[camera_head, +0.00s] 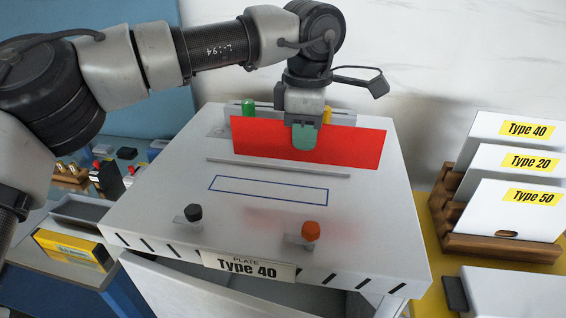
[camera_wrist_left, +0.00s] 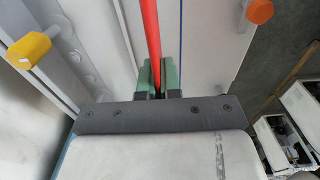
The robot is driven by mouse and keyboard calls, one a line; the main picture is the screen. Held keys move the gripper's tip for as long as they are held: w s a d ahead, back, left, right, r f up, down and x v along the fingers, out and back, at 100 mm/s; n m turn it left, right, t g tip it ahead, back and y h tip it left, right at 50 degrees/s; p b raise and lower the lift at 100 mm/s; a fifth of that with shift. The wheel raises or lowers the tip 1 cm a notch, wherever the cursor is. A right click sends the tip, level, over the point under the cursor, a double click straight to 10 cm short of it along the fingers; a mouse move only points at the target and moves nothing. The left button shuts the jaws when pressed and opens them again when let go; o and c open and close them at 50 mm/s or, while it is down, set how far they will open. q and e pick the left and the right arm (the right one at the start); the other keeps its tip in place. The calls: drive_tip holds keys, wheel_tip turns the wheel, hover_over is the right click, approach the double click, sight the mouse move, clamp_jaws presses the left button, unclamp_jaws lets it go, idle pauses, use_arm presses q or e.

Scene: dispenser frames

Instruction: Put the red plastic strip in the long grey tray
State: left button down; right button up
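The red plastic strip (camera_head: 350,146) is a long flat band standing on edge above the back part of the white dispenser top. My left gripper (camera_head: 304,138) comes down on it from above and is shut on it near its middle. In the left wrist view the green fingertips (camera_wrist_left: 158,80) press on both sides of the strip (camera_wrist_left: 150,30), which shows edge-on. I cannot tell whether its lower edge touches the dispenser. A grey tray (camera_head: 85,212) lies on the left, beside the dispenser, partly cut off from view by it. My right gripper is out of view.
The dispenser (camera_head: 165,205) carries a thin grey rail (camera_head: 278,168), a blue outlined rectangle, and black (camera_head: 193,212), orange (camera_head: 311,230), green and yellow knobs. A yellow box (camera_head: 72,248) is at left. A wooden rack (camera_head: 500,247) with labelled white plates stands at right.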

use_arm(q)
drive_tip(key=w+d+r, duration=0.2)
drive_tip(key=d+r, duration=0.2)
drive_tip(key=d, duration=0.3)
drive_tip(key=shift+d+r, duration=0.25)
drive_tip(key=shift+d, duration=0.05)
